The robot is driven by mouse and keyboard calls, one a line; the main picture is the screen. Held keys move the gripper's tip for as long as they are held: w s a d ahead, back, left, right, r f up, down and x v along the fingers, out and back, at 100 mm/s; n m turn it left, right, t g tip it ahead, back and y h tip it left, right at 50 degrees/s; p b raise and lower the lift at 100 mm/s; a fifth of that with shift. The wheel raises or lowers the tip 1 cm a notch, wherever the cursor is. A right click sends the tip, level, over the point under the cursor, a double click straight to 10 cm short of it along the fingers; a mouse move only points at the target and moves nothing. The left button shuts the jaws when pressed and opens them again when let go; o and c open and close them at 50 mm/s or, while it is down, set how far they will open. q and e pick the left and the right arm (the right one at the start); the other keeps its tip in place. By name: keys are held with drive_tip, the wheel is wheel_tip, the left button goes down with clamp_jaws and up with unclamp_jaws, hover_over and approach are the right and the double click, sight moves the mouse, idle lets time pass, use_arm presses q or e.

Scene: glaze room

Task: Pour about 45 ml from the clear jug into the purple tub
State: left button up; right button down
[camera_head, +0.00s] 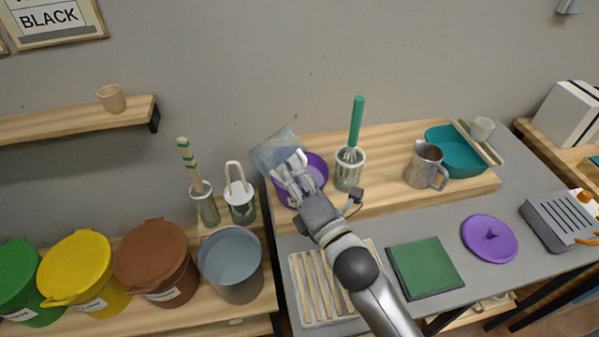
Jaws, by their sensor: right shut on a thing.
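The clear jug (268,150) is held tilted above the left end of the wooden shelf board. My right gripper (292,172) is shut on it. The purple tub (318,166) stands on the board just behind and below the gripper, partly hidden by it. The jug's tilted body is over the tub's left side. I cannot make out any stream or the level of liquid in the jug or tub. My left gripper is not in view.
A whisk with a green handle (356,125) stands in a glass right of the tub. A metal pitcher (423,165) and teal basin (455,152) are farther right. Glasses with tools (205,205) stand left. A purple lid (489,238) and green mat (425,268) lie in front.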

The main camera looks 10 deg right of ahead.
drive_tip(key=shift+f+b, duration=0.25)
drive_tip(key=shift+b, duration=0.1)
drive_tip(key=shift+f+m, duration=0.1)
drive_tip(key=shift+m, duration=0.2)
drive_tip(key=shift+d+f+m+h+b, duration=0.1)
drive_tip(key=shift+f+m+h+b, duration=0.2)
drive_tip(key=shift+f+m+b, duration=0.65)
drive_tip(key=shift+s+a+r, duration=0.2)
drive_tip(key=shift+s+a, duration=0.1)
drive_tip(key=shift+a, duration=0.2)
drive_tip(key=shift+s+a, duration=0.15)
drive_tip(key=shift+a, duration=0.35)
drive_tip(key=shift+a+f+m, duration=0.15)
drive_tip(key=shift+m, duration=0.3)
